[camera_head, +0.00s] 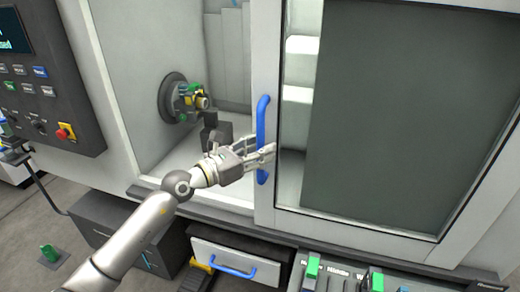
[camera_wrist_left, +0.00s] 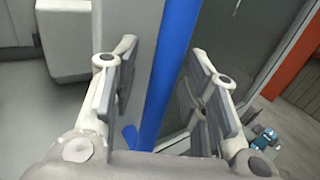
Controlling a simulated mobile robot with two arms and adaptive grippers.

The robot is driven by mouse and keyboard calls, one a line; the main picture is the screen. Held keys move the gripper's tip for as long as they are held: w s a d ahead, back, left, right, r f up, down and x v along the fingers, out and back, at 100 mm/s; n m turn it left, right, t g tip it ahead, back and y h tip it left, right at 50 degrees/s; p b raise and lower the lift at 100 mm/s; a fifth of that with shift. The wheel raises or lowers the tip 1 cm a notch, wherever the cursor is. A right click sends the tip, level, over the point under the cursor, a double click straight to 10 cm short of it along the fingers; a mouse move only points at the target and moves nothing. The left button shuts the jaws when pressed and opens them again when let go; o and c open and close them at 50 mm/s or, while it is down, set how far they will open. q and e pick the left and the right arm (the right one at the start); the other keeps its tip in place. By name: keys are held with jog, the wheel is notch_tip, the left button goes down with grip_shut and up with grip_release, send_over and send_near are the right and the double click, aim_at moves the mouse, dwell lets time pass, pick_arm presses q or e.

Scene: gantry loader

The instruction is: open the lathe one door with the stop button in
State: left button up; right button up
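The lathe door (camera_head: 265,50) has a light frame and a dark window. It stands to the right of an opening that shows the chuck (camera_head: 180,98) inside. A blue vertical handle (camera_head: 262,110) is on the door's left edge. My left gripper (camera_head: 268,153) is at the lower part of this handle. In the left wrist view the blue handle (camera_wrist_left: 172,65) runs between the two fingers of my left gripper (camera_wrist_left: 165,90), with gaps showing beside it, so the gripper is open. A red stop button (camera_head: 65,132) is on the control panel; I cannot tell whether it is pressed. My right gripper is out of view.
The dark control panel (camera_head: 45,90) stands at the left. A drawer with a blue handle (camera_head: 233,268) is below the machine. Trays with green parts (camera_head: 345,275) stand at the bottom right. A green piece (camera_head: 48,252) is on the floor at the left.

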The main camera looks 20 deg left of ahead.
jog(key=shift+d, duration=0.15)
pick_arm(q)
jog(key=v, duration=1.2)
